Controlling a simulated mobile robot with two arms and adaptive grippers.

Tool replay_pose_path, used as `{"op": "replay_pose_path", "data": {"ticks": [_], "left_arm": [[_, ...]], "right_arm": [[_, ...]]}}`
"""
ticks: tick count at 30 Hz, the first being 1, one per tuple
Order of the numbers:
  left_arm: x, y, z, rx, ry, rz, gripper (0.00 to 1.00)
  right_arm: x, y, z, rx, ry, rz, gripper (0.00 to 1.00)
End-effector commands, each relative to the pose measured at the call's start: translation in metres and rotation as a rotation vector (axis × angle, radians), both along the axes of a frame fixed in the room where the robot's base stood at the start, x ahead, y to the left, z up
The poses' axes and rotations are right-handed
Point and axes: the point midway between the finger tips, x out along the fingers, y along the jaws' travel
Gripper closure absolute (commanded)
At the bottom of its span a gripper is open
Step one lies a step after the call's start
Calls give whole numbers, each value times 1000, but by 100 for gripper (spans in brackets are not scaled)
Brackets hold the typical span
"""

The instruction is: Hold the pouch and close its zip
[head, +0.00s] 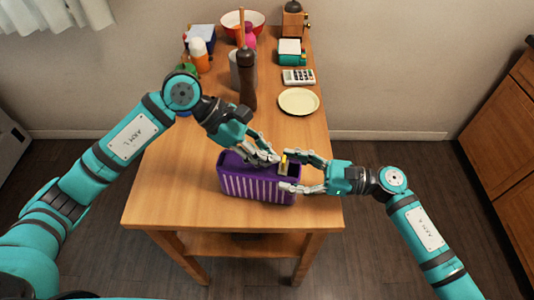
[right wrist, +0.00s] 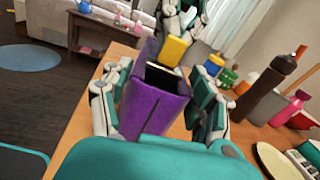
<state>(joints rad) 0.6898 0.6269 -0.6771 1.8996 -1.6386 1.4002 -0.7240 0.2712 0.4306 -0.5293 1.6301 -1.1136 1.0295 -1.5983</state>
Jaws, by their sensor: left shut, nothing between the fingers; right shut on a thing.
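The purple pouch (head: 258,188) with pale stripes stands upright near the table's front edge. My right gripper (head: 284,174) is shut on its right end, one finger on each long side. In the right wrist view the purple pouch (right wrist: 152,103) sits between the fingers, with a dark gap and something pale between its top edges. The yellow zip pull (head: 283,163) stands up at the top, towards the right end; it also shows in the right wrist view (right wrist: 175,47). My left gripper (head: 270,157) is shut and empty, just left of the pull. Whether it touches the pull is unclear.
Behind the pouch stand a dark brown mill (head: 247,80), a cream plate (head: 299,101), a calculator (head: 298,76) and a red-rimmed bowl (head: 258,22). Bottles stand at the back left. The tabletop (head: 165,195) left of the pouch is clear.

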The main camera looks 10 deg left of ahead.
Motion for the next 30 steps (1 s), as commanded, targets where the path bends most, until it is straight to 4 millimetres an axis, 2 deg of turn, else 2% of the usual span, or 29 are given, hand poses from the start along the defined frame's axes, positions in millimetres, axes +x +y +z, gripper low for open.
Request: {"op": "replay_pose_path", "data": {"ticks": [9, 13, 18, 29, 30], "left_arm": [[3, 44, 42, 5, -4, 5, 100], [4, 57, 56, 4, -4, 5, 100], [3, 66, 64, 4, -1, 2, 100], [3, 66, 65, 4, -1, 2, 100], [3, 66, 65, 4, -1, 2, 100]], "right_arm": [[0, 0, -1, -1, 1, 1, 76], [0, 0, -1, -1, 1, 1, 76], [0, 0, -1, -1, 1, 1, 76], [0, 0, -1, -2, 1, 0, 76], [0, 0, -1, -2, 1, 0, 39]]}}
